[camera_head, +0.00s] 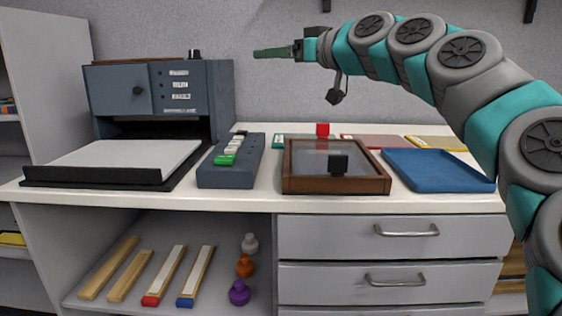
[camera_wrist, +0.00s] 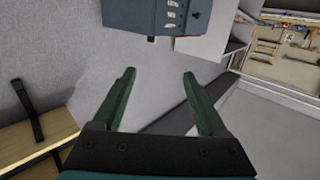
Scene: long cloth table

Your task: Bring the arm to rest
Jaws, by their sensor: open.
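My arm comes in from the right in the head view and is raised well above the table (camera_head: 262,198). My gripper (camera_head: 256,53) points left, high up and in front of the grey wall. In the wrist view my gripper (camera_wrist: 158,85) shows two green fingers spread apart, with nothing between them. The gripper touches nothing.
A dark grey machine (camera_head: 163,92) with a white tray stands below left of my gripper. A grey block rack (camera_head: 232,172), a wood-framed glass case (camera_head: 335,185) and a blue tray (camera_head: 437,172) lie on the table. The air around the gripper is clear.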

